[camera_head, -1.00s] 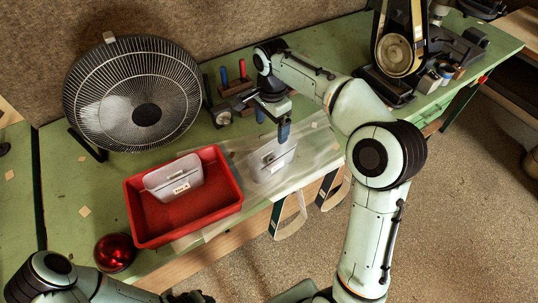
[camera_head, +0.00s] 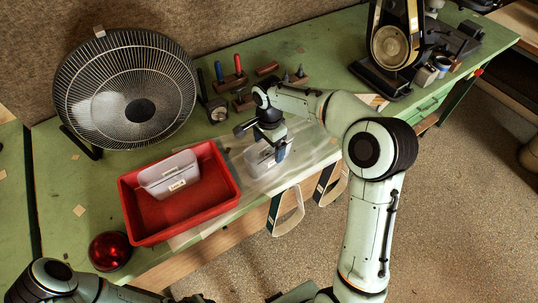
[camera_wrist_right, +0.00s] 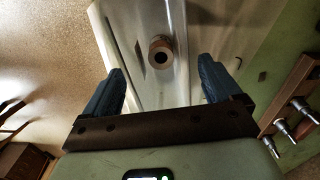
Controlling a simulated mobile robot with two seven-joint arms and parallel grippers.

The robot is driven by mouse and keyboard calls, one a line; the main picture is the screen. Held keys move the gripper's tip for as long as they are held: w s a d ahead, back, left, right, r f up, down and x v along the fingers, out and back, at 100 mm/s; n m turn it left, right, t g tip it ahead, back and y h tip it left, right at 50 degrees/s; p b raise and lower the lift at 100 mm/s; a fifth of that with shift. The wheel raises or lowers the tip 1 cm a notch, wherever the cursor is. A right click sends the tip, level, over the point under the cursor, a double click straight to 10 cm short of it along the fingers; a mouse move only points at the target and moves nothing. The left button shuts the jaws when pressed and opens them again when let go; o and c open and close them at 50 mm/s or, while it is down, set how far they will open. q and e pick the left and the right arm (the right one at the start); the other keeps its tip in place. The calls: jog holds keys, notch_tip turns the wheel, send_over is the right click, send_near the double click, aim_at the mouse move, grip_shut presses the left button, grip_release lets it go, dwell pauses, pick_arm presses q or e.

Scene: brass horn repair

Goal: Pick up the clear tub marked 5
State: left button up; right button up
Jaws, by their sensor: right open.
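A clear tub (camera_head: 258,160) stands on a translucent sheet to the right of the red tray. Its label cannot be read here. My right gripper (camera_head: 273,147) is right above it, fingers pointing down, hiding part of it. In the right wrist view the blue fingers of the right gripper (camera_wrist_right: 160,88) are apart, with the pale translucent tub (camera_wrist_right: 150,95) showing between and beyond them. Another clear tub (camera_head: 168,172) with a white label sits in the red tray (camera_head: 190,219). My left arm shows at the lower left; its gripper is not clearly seen.
A large fan (camera_head: 126,90) stands at the back left. A red ball (camera_head: 110,251) lies left of the tray. Small tools in wooden blocks (camera_head: 232,83) stand behind my right gripper. A dark machine (camera_head: 392,50) stands at the far right. A brown cylinder (camera_wrist_right: 160,52) shows between the fingers.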

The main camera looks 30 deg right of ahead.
jog(key=c, duration=1.3)
jog(key=shift+r, duration=0.1)
jog(key=shift+c, duration=0.2)
